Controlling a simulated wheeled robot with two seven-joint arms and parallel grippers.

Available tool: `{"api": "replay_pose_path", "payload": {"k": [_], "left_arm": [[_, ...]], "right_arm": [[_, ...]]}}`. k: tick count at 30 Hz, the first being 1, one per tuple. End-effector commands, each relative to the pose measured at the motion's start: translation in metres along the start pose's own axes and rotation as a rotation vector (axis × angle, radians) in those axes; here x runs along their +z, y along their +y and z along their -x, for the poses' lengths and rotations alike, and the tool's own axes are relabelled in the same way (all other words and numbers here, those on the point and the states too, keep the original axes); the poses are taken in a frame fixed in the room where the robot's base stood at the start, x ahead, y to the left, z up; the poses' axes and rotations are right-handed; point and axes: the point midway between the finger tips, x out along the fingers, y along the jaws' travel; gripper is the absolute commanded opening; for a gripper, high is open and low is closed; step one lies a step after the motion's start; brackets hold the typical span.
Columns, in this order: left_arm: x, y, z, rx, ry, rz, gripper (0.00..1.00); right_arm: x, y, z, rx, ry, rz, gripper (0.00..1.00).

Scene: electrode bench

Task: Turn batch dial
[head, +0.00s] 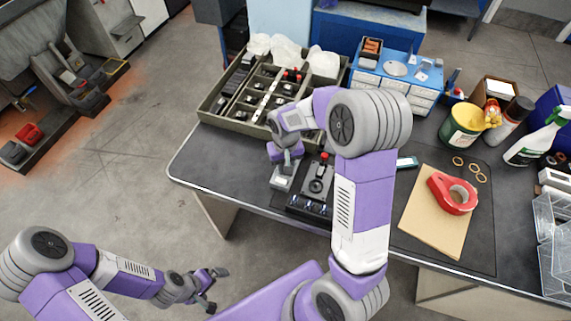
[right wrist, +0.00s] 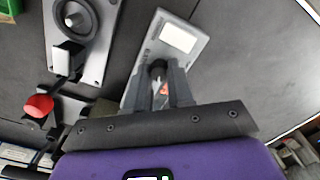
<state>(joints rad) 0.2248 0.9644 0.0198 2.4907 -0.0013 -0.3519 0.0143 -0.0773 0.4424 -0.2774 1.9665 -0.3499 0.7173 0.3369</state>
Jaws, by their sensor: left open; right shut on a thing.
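A small grey box (head: 281,183) with a pale panel lies on the bench; in the right wrist view (right wrist: 178,38) its white panel faces up. A dark round knob, apparently the batch dial (right wrist: 158,68), stands on it between my right fingers. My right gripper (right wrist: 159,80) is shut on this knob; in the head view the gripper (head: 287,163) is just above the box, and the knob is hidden. A small orange-red patch shows between the fingers. My left gripper (head: 212,285) is open and empty, over the floor in front of the bench.
A divided tray (head: 232,118) lies behind. The bench's left front corner is clear.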

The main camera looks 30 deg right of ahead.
Motion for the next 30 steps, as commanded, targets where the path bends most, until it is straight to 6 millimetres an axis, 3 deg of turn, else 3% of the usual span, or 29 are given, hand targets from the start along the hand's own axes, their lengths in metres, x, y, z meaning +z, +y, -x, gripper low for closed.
{"api": "replay_pose_path", "payload": {"k": [20,21,24,26,30], "left_arm": [[0.0001,0.0006,0.0015,0.000,0.000,0.000,1.00],[0.0001,0.0006,0.0015,0.000,0.000,0.000,1.00],[0.0001,0.0006,0.0015,0.000,0.000,0.000,1.00],[0.0001,0.0006,0.0015,0.000,0.000,0.000,1.00],[0.0001,0.0006,0.0015,0.000,0.000,0.000,1.00]], "right_arm": [[0.0000,0.0001,-0.0001,0.000,0.000,-0.061,0.00],[0.0000,0.0001,-0.0001,0.000,0.000,-0.061,0.27],[0.0000,0.0001,-0.0001,0.000,0.000,-0.060,0.42],[0.0000,0.0001,-0.0001,0.000,0.000,-0.060,0.48],[0.0000,0.0001,-0.0001,0.000,0.000,-0.059,0.48]]}}
